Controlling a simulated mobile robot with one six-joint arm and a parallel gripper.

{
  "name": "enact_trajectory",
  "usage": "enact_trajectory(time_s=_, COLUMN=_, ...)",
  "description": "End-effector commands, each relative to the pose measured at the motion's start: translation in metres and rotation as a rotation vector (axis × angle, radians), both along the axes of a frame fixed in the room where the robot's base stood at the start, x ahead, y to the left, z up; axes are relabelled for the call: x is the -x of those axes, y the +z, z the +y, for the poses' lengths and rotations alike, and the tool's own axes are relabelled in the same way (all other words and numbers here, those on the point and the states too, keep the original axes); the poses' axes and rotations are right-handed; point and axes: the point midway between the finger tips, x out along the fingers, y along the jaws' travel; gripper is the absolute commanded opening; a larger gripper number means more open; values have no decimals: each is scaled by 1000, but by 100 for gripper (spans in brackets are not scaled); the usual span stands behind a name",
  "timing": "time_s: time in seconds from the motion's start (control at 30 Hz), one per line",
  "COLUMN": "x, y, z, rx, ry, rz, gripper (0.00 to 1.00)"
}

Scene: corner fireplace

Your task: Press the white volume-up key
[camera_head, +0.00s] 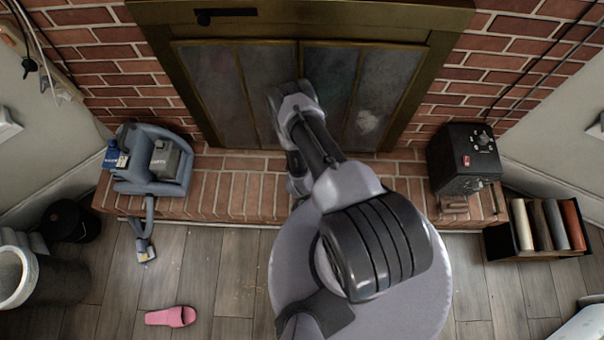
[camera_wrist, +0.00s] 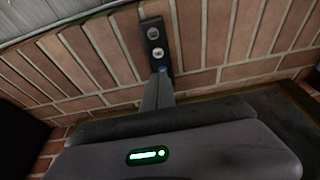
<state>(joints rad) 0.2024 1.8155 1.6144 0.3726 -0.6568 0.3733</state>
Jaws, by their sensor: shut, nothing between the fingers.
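A small narrow black panel (camera_wrist: 155,41) with two round keys lies on the brick in the wrist view, at the upper middle. The key nearer my gripper (camera_wrist: 158,53) is pale, whitish grey; the farther key (camera_wrist: 153,33) looks darker grey. No marking on either can be read. My gripper (camera_wrist: 162,72) is shut and empty. Its fingertips point at the panel's near end, just below the pale key in the picture; I cannot tell whether they touch it. In the head view my arm covers the fingertips and the panel.
The brick hearth (camera_head: 240,192) runs below the fireplace doors (camera_head: 238,80). A grey-blue machine (camera_head: 150,160) stands at its left, a black box with knobs (camera_head: 462,160) at its right. A pink slipper (camera_head: 171,316) lies on the floor. A rack (camera_head: 540,226) stands right.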

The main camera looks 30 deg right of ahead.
Motion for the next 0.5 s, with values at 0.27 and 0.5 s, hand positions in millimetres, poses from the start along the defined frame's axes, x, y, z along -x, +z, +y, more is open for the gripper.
enact_trajectory(time_s=0.27, x=-14, y=-67, z=-10, rx=0, ry=-2, rz=0, gripper=0)
enact_trajectory(time_s=0.5, x=-16, y=-103, z=-11, rx=-1, ry=0, rz=1, gripper=0)
